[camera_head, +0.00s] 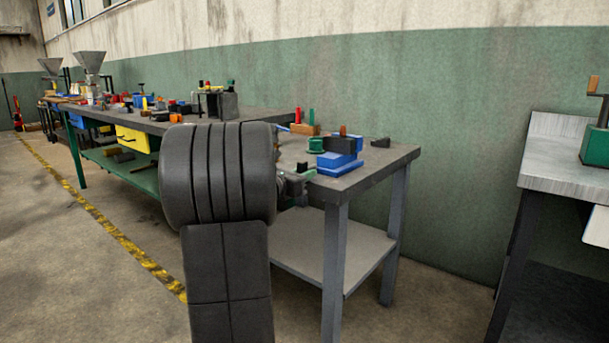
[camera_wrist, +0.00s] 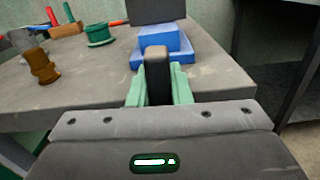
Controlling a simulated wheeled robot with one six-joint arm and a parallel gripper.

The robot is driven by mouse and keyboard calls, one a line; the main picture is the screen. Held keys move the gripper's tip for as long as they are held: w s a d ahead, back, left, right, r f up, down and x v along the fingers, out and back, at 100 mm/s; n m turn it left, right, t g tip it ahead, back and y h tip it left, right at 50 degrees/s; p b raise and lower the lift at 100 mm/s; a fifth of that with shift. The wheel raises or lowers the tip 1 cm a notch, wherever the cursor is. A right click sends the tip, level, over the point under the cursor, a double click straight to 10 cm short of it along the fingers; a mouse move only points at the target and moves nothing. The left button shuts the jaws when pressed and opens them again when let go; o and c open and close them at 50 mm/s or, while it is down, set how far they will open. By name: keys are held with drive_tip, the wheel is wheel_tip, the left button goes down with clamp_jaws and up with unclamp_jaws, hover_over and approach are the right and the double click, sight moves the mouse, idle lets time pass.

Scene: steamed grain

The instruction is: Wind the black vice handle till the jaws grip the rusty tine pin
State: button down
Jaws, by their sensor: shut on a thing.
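The blue vice (camera_head: 336,164) sits on the near end of the grey bench, with a dark jaw block (camera_head: 343,145) on top. It also shows in the wrist view (camera_wrist: 160,42), straight ahead of my gripper. A small rusty-brown tip, seemingly the tine pin (camera_head: 343,130), stands up at the jaws. I cannot tell whether the jaws touch it. The black vice handle (camera_wrist: 157,72) stands upright between the green fingers of my gripper (camera_wrist: 158,86), which is shut on it at the front of the vice. My arm hides part of the gripper in the head view.
A green round piece (camera_wrist: 98,36), a brown turned piece (camera_wrist: 42,67) and a wooden block with coloured pegs (camera_head: 304,128) stand left of the vice. A small dark block (camera_head: 380,142) lies to its right. Another bench (camera_head: 555,150) stands right across a gap.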

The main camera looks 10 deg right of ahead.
drive_tip(key=shift+m, duration=1.2)
drive_tip(key=shift+a, duration=0.1)
drive_tip(key=c, duration=1.3)
unclamp_jaws()
drive_tip(key=shift+w, duration=0.1)
drive_tip(key=shift+p+v, duration=1.25)
drive_tip(key=shift+v, duration=5.65)
